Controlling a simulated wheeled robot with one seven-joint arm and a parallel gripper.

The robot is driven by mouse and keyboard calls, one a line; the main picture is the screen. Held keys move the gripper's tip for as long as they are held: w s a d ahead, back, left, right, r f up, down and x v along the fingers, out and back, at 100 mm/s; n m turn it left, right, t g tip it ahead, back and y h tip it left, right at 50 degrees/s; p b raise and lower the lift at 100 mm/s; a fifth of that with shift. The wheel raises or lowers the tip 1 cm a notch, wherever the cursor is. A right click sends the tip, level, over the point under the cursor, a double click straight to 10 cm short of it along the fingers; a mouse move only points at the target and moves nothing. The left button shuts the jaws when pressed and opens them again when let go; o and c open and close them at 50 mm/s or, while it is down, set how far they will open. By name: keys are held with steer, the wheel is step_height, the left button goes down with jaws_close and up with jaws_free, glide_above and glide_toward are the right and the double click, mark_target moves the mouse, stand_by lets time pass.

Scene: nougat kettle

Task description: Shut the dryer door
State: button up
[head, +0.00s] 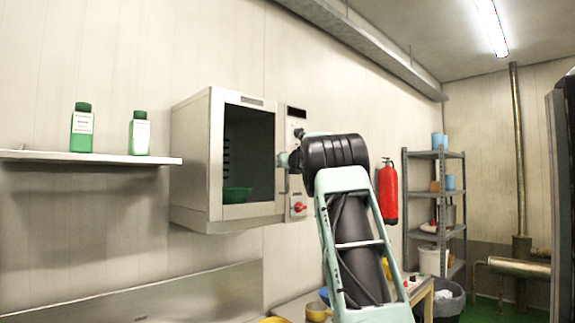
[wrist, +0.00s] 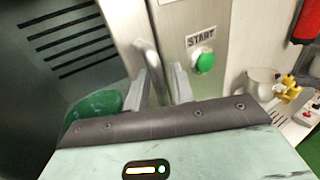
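The dryer (head: 190,160) is a pale metal box on the wall. Its door (head: 213,170) has a metal frame around a dark window and looks flush with the front in the head view. I cannot tell whether a narrow gap is left. The upright door handle (wrist: 148,58) stands at the door's right edge. A green bowl (head: 236,194) is inside the dryer.
A green START button (wrist: 205,62) is on the panel right of the handle. A shelf (head: 95,157) with two green bottles is at left. A red extinguisher (head: 388,192) and a shelving rack (head: 437,200) stand to the right. A table (head: 420,290) lies below.

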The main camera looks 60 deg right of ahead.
steer(key=shift+w+a+f, duration=0.1)
steer(key=shift+f, duration=0.1)
steer(key=shift+s+a+f+b, duration=0.1)
steer(key=shift+s+a+b, duration=0.1)
steer(key=shift+b, duration=0.15)
steer(key=b+v, duration=0.6)
steer(key=v, duration=1.1)
steer(key=shift+d+r, duration=0.15)
steer(key=shift+r, duration=0.15)
steer(key=shift+s, duration=0.1)
